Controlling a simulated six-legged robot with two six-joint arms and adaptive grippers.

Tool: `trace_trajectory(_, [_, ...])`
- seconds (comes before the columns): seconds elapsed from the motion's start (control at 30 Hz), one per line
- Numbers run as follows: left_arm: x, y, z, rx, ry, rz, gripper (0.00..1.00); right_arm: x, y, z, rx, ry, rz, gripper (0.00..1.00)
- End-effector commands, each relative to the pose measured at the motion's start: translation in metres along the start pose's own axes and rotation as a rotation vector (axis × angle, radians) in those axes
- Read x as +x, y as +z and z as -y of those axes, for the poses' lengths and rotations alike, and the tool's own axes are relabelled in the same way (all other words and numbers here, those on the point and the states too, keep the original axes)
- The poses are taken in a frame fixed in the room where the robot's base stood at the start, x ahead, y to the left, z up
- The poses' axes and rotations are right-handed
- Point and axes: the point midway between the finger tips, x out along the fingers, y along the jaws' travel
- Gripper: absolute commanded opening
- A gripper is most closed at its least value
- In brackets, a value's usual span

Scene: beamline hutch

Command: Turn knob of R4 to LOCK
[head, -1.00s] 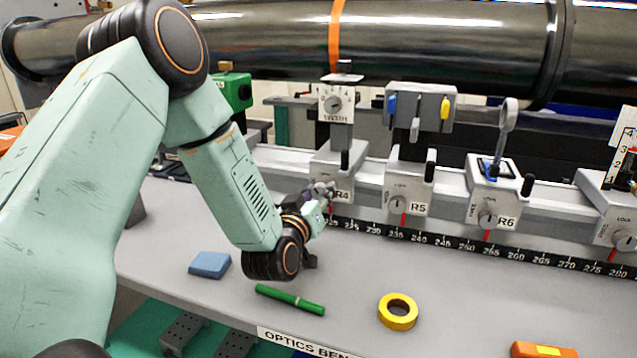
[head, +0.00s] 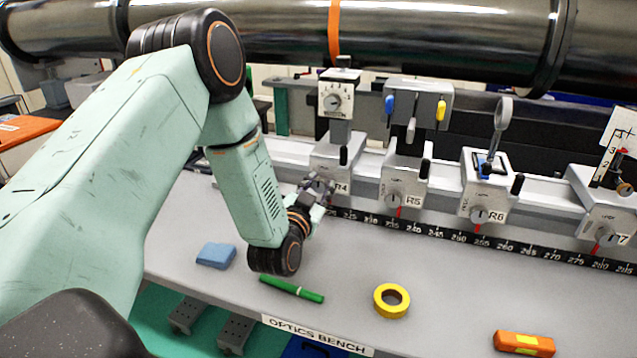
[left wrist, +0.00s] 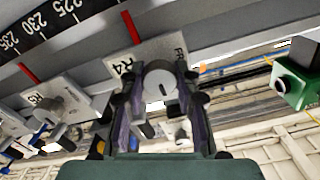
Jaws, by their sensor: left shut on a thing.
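The R4 carriage (head: 332,153) is a grey block on the rail, with its R4 label partly showing beside my gripper. My left gripper (head: 319,184) is at its front face and covers the knob in the head view. In the left wrist view, the round grey R4 knob (left wrist: 160,80) sits between the two fingers of my left gripper (left wrist: 161,95), which is shut on it. A dark pointer line shows on the knob. The R4 plate (left wrist: 130,68) is seen tilted behind it, with lettering partly hidden. My right gripper is not in view.
Carriages R5 (head: 405,180) and R6 (head: 487,187) stand to the right on the rail, above a black scale strip (head: 435,232). On the bench lie a blue block (head: 216,255), a green pen (head: 291,289), a yellow tape ring (head: 379,309) and an orange item (head: 524,343).

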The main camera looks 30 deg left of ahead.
Motion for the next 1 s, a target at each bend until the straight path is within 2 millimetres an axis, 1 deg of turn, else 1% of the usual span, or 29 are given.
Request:
trace_trajectory(0.47, [0.0011, -0.0019, 0.0005, 0.012, -0.002, -0.006, 0.00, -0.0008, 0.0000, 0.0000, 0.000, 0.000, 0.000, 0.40])
trace_trajectory(0.5, [0.0011, -0.0019, 0.0005, 0.012, -0.002, -0.006, 0.35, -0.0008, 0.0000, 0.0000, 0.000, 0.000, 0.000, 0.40])
trace_trajectory(0.73, [0.0005, -0.0010, 0.0002, 0.011, -0.001, -0.003, 0.54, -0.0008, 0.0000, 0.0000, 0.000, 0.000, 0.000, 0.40])
trace_trajectory(1.0, [0.0002, -0.0004, 0.0001, 0.010, -0.001, -0.002, 0.55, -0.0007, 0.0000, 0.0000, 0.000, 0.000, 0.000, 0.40])
